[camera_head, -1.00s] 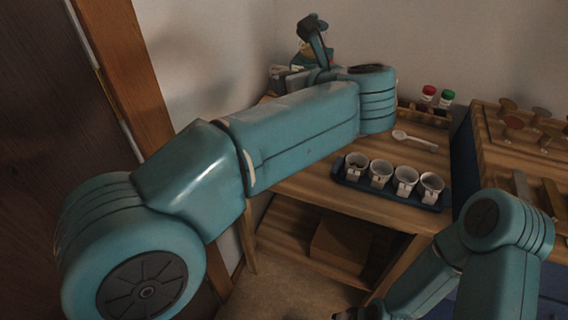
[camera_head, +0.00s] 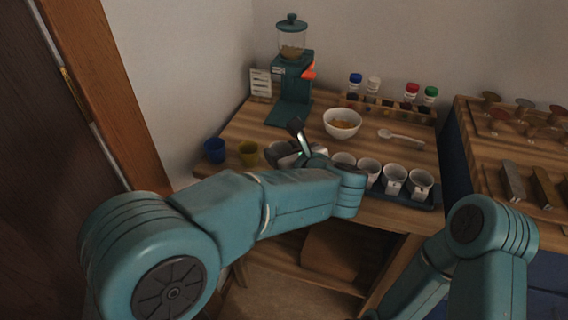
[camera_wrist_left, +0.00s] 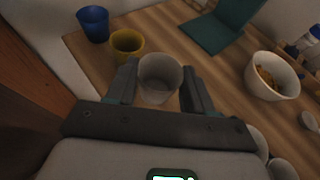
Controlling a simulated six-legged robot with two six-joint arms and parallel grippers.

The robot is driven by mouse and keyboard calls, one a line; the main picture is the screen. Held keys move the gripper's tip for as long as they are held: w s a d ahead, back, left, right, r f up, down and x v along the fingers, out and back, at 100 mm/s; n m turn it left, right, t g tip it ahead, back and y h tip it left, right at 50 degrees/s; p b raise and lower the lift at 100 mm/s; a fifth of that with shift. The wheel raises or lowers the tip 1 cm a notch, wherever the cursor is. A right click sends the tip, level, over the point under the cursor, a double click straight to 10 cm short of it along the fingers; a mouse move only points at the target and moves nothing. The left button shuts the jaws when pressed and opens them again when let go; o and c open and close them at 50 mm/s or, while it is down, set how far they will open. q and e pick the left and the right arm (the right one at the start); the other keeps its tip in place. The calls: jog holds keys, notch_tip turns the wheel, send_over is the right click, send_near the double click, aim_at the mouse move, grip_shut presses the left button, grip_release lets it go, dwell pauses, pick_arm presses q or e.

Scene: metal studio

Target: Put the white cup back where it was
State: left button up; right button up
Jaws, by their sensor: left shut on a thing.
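The white cup (camera_wrist_left: 160,75) is between the two fingers of my left gripper (camera_wrist_left: 158,88) in the left wrist view; the fingers are shut on it. In the head view the cup (camera_head: 279,151) shows partly behind my left gripper (camera_head: 298,143), near the table's left part. A yellow cup (camera_head: 248,153) and a blue cup (camera_head: 214,150) stand to its left; they also show in the wrist view. I cannot tell whether the white cup touches the table. My right gripper is out of view; only its arm shows.
A dark blue tray (camera_head: 427,206) with several white cups (camera_head: 395,179) lies along the front edge, right of my left gripper. A bowl (camera_head: 342,123), a spoon (camera_head: 400,136) and a teal grinder (camera_head: 291,82) stand behind. Jars with coloured lids line the back.

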pick_arm(q)
jog(key=shift+f, duration=1.4)
jog(key=shift+f+b, duration=0.25)
jog(key=shift+b, duration=0.2)
jog(key=o, duration=1.1)
jog(key=shift+r, duration=0.1)
jog(key=shift+r, duration=0.1)
